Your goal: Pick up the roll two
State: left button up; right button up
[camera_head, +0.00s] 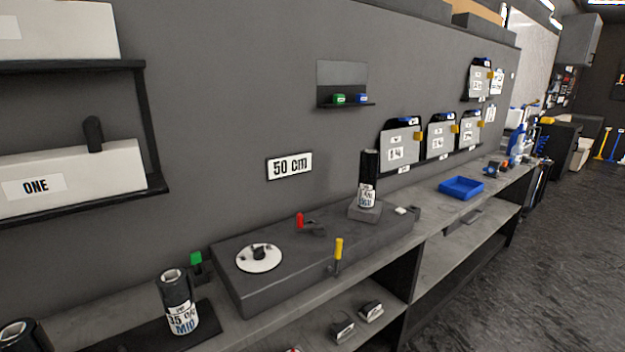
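No roll in view carries a readable "two". Another black roll (368,178) with a white label stands upright on a small grey block on the long dark box. A dark round-topped thing (20,336), perhaps another roll, is cut off at the lower left corner. Neither of my grippers is in view.
The long dark box (310,255) on the counter carries a white disc (259,257) and red and yellow handles. A box labelled "ONE" (70,182) sits on a wall shelf at left. A blue tray (461,188) lies farther right.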

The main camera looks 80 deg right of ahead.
aim_at(369, 159)
jog(key=k+l+z, duration=0.4)
jog(key=l, duration=0.3)
jog(key=k+l+z, duration=0.2)
jog(key=l, duration=0.15)
jog(key=k+l+z, duration=0.25)
jog(key=l, duration=0.15)
jog(key=i, duration=0.1)
